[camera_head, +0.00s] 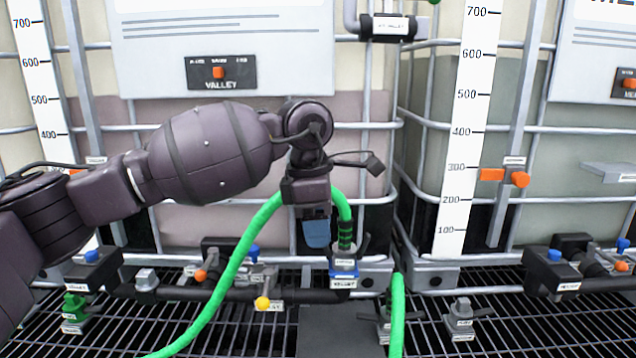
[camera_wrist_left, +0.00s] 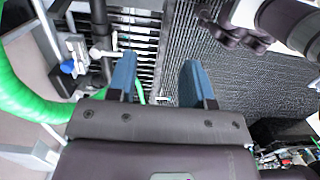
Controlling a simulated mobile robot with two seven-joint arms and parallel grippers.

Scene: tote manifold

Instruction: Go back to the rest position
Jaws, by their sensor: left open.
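My left gripper (camera_head: 317,232) hangs fingers-down in front of the left tank, at the middle of the head view. In the left wrist view its two blue fingers (camera_wrist_left: 158,78) stand apart with nothing between them. A green hose (camera_head: 240,248) arches up behind the gripper's wrist and comes down to a labelled blue-collared coupling (camera_head: 344,268) just right of the fingers. The top of the arch is hidden by my wrist. The hose also shows at the left of the left wrist view (camera_wrist_left: 28,103), beside the gripper. I do not see my right gripper.
A black manifold pipe (camera_head: 225,294) with coloured valve handles runs low along the tanks above a dark floor grating (camera_head: 250,335). A second green hose (camera_head: 397,315) rises at the lower middle. Caged tanks with white level scales (camera_head: 466,140) close off the back.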

